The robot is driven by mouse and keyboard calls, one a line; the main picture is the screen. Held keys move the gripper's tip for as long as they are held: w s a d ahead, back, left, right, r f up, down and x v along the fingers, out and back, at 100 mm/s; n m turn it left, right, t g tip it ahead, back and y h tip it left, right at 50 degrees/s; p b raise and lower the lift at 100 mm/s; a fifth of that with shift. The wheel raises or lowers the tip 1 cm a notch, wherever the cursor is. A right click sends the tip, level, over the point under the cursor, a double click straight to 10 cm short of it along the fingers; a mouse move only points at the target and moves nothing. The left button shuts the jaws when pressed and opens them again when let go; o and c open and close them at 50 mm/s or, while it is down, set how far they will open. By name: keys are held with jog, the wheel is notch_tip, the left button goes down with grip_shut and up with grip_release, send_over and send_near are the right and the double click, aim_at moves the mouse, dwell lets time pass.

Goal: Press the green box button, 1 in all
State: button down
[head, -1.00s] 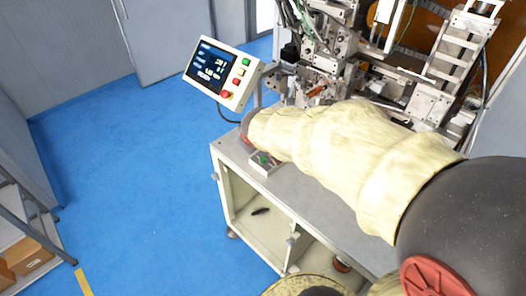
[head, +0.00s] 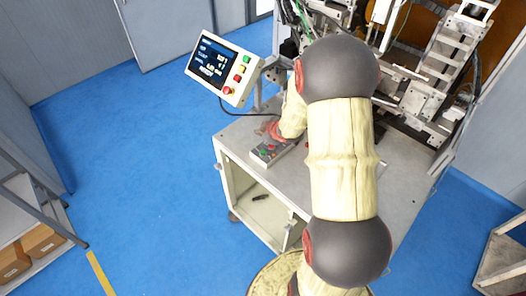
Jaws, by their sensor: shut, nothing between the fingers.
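A small grey button box (head: 258,158) sits on the front left corner of the machine's table. Its green button (head: 264,152) shows on top, with a red spot beside it. My arm comes in from the lower right and bends down over the table. My gripper (head: 266,130) is small and partly hidden by my wrist, just behind the box in the picture. It looks shut and empty. I cannot tell its height above the table, and I see no contact with the green button.
A tilted control panel (head: 222,68) with a screen and several coloured buttons, including another green one, stands behind the box. The coil winder (head: 440,70) fills the back right. Blue floor (head: 130,150) is clear at left. Cardboard boxes (head: 30,250) sit on a shelf at lower left.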

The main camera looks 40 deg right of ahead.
aim_at(261, 153)
notch_tip(261, 153, down, 9)
jog(key=b, duration=0.8)
jog(key=shift+r, duration=0.1)
dwell(1.3)
jog(key=shift+f+b, duration=0.35)
jog(key=shift+f, duration=0.05)
